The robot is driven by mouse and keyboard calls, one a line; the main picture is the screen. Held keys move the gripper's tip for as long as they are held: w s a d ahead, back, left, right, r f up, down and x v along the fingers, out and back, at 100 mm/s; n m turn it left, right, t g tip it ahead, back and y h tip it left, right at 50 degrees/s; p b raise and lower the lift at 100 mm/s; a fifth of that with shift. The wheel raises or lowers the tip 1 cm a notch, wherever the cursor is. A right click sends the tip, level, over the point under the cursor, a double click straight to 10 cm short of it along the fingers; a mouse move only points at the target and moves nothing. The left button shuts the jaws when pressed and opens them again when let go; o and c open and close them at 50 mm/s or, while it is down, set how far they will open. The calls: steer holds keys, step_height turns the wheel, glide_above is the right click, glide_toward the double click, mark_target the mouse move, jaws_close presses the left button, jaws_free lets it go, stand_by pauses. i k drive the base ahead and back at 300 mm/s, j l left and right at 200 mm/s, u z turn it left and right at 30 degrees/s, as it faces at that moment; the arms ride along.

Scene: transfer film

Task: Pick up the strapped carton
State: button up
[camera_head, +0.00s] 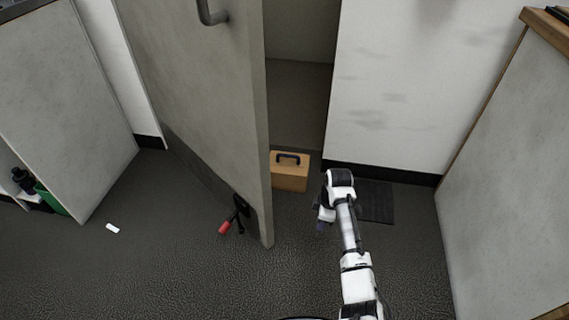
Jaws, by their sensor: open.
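In the head view, a tan carton (289,179) stands on the floor in the doorway, just right of the open door's edge. A dark handle or strap shows on its top; its left side is partly hidden behind the door. My gripper (321,228) hangs at the end of my white and black arm, in front of the carton and a little to its right. It is open and apart from the carton. The fingers are small and dark here.
The grey door (215,110) stands ajar beside the carton, with a red-tipped black object (231,221) at its foot. A dark mat (376,202) lies right of my arm. Cabinets stand at left (60,100) and right (495,180). A white piece (112,228) lies on the floor. The front floor is mostly clear.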

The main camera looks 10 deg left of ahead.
mark_target(289, 171)
steer(key=i+j, duration=0.3)
steer(key=i, duration=0.15)
steer(key=i+j, duration=0.3)
steer(key=i, duration=0.2)
steer(key=i+j, duration=0.3)
steer(key=i, duration=0.15)
